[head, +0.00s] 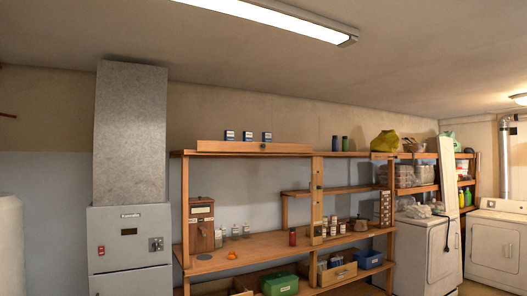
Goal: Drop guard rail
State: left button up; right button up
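A long wooden board (230,147), which looks like the guard rail, stands along the front edge of the top shelf (345,155) on its left part. A small dark round knob or latch (263,146) shows on the board. Three small blue-and-white boxes (248,136) show above the board, and their lower parts seem hidden behind it. Neither of my grippers is in view.
The wooden shelf unit's middle board (262,247) holds jars, a red can (292,236) and a wooden dispenser (201,224). Crates and a green box (280,285) sit below. A grey metal cabinet (130,250) stands left. White appliances (424,252) stand right.

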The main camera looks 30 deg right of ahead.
aim_at(206, 146)
jog(key=i+l+z, duration=0.2)
jog(key=i, duration=0.85)
jog(key=i+z, duration=0.3)
jog(key=i, duration=0.2)
jog(key=i+z, duration=0.3)
jog(key=i, duration=0.2)
jog(key=i+j+z, duration=0.3)
jog(key=i, duration=0.15)
jog(key=l, duration=0.1)
